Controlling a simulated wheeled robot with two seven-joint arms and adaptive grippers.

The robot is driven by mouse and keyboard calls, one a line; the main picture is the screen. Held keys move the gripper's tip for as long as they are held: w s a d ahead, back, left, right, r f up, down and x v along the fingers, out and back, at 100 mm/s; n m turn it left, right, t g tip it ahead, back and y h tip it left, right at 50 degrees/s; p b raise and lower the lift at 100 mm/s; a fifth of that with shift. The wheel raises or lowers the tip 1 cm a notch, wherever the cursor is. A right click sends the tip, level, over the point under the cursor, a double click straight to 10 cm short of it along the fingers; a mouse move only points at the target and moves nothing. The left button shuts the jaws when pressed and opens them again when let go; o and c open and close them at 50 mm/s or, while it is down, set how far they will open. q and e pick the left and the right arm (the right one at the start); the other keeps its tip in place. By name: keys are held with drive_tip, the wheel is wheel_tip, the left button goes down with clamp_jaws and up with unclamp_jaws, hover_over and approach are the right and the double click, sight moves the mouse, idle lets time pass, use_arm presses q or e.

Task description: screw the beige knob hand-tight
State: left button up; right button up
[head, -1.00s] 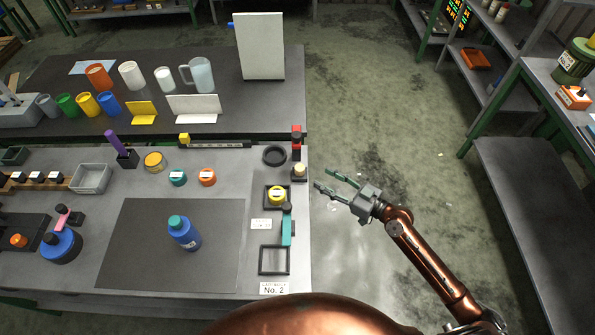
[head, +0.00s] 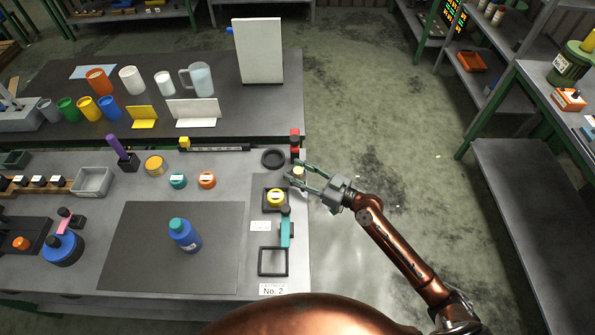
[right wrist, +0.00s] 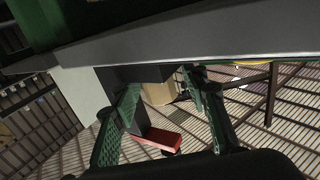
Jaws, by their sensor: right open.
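The beige knob (head: 298,171) sits at the right edge of the workbench, just in front of a red and black part. My right gripper (head: 296,172) has come in from the right, with its two green fingers apart, one on each side of the knob. In the right wrist view the knob (right wrist: 158,93) shows between the open fingers (right wrist: 162,88), and its upper part is hidden by a dark block. I cannot tell whether either finger touches it. My left gripper is not in view.
The red part (head: 295,136) stands close behind the knob. A blue bottle (head: 185,235) stands on the dark mat.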

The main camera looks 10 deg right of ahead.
drive_tip(key=shift+c, duration=0.6)
clamp_jaws()
drive_tip(key=shift+r+t+p, duration=0.1)
drive_tip(key=shift+t+p, duration=0.2)
drive_tip(key=shift+p, duration=0.25)
drive_tip(key=m+t+h+p, duration=0.2)
drive_tip(key=h+p, duration=0.1)
drive_tip(key=p, duration=0.3)
drive_tip(key=m+t+h+p, duration=0.1)
drive_tip(key=m+h+p, duration=0.2)
drive_tip(key=p, duration=0.4)
drive_tip(key=shift+r+t, duration=0.1)
drive_tip(key=shift+t, duration=0.3)
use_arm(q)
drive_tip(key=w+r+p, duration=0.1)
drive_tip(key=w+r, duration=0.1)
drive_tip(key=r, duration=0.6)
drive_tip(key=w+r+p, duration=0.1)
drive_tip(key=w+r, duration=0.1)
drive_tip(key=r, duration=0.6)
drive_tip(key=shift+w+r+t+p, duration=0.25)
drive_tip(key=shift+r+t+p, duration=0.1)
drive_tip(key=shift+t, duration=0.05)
use_arm(e)
drive_tip(key=shift+d+f+m+t+h, duration=0.15)
drive_tip(key=shift+m+t+h, duration=0.4)
drive_tip(key=shift+h, duration=0.75)
drive_tip(key=shift+f, duration=0.1)
drive_tip(key=shift+o, duration=0.6)
unclamp_jaws()
